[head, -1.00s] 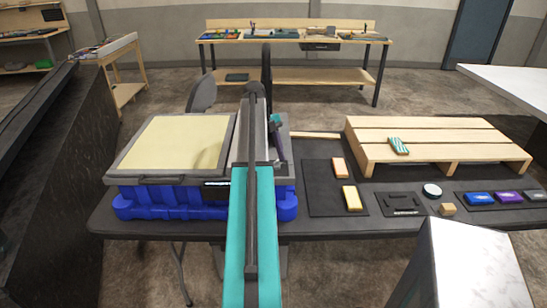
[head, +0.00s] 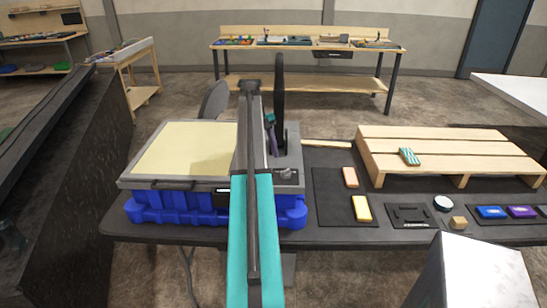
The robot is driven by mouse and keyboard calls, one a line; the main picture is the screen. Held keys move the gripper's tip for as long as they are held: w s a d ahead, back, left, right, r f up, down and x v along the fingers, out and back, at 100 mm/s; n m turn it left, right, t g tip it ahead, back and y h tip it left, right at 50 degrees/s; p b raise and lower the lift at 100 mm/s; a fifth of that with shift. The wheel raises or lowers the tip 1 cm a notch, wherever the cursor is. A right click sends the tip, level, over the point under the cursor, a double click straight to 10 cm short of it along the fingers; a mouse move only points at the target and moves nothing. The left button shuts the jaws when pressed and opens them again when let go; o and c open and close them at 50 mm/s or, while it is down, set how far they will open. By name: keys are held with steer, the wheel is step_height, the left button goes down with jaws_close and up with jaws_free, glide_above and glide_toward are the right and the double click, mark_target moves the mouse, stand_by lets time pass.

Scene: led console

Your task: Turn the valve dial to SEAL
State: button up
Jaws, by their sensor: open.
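The console is a blue-based unit (head: 165,214) on the dark table, with a cream panel (head: 185,148) on its top left. A small dark control with pale marks (head: 287,174) sits at its front right corner. It may be the valve dial, but its pointer and lettering are too small to read. My teal and dark arm crosses in front and hides the console's middle. My gripper (head: 271,138) shows partly just right of the arm, over the console's right part and behind the small control. It appears empty, with its fingertips hard to make out.
Orange (head: 350,177) and yellow (head: 361,208) blocks lie on a dark mat right of the console. A wooden pallet (head: 440,145) holds a striped teal item (head: 409,156). A tall dark upright (head: 280,105) stands close behind the gripper. A white-topped block fills the lower right.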

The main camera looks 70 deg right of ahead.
steer(key=shift+w+d, duration=0.35)
steer(key=shift+w, duration=0.4)
steer(key=shift+w+d, duration=0.3)
steer(key=shift+w, duration=0.4)
